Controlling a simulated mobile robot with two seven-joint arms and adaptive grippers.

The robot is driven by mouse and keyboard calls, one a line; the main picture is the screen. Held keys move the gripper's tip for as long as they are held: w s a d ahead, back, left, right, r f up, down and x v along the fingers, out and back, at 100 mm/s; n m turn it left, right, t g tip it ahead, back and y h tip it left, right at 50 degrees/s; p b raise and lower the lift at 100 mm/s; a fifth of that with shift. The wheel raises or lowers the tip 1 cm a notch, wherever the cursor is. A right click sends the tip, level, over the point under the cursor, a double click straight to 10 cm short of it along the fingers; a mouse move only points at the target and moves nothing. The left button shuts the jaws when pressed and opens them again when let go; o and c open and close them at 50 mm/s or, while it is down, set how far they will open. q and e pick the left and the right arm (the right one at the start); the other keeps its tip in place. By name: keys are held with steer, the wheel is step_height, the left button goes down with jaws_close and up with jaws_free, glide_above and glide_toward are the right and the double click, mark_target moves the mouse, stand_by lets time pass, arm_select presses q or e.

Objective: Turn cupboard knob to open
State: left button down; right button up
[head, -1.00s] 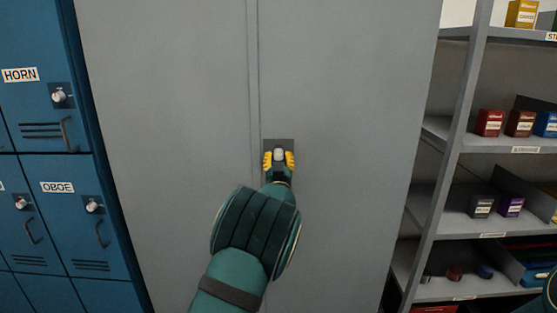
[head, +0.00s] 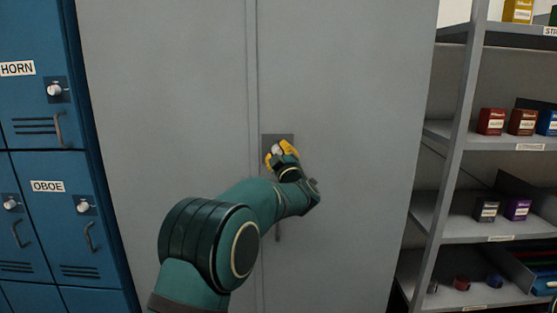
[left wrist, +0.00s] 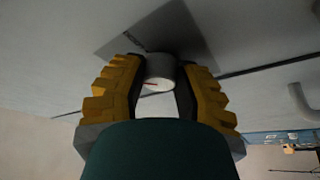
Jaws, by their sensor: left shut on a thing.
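The grey cupboard (head: 340,90) stands straight ahead with both doors flush along a vertical seam. Its white knob (head: 277,149) sits on a dark plate (head: 285,139) just right of the seam. My left gripper (head: 281,152) is shut on the knob, its yellow fingers tilted in the head view. In the left wrist view the knob (left wrist: 159,72) sits between the two fingers (left wrist: 160,88), and a small red mark shows on its face.
Blue lockers (head: 60,165) labelled HORN and OBOE stand at the left. An open grey shelf (head: 480,145) with several small coloured boxes stands at the right. The cupboard front is otherwise clear.

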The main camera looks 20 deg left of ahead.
arm_select(q)
steer(key=n, duration=0.1)
steer(key=n+g, duration=0.1)
steer(key=n, duration=0.1)
steer(key=n+g, duration=0.1)
steer(key=n, duration=0.1)
steer(key=shift+r, duration=0.25)
steer(key=shift+r+n+g+p, duration=0.1)
steer(key=shift+n+g+p, duration=0.6)
steer(key=shift+n, duration=1.5)
steer(key=c, duration=0.6)
jaws_free()
steer(key=shift+d, duration=0.15)
steer(key=v, duration=1.2)
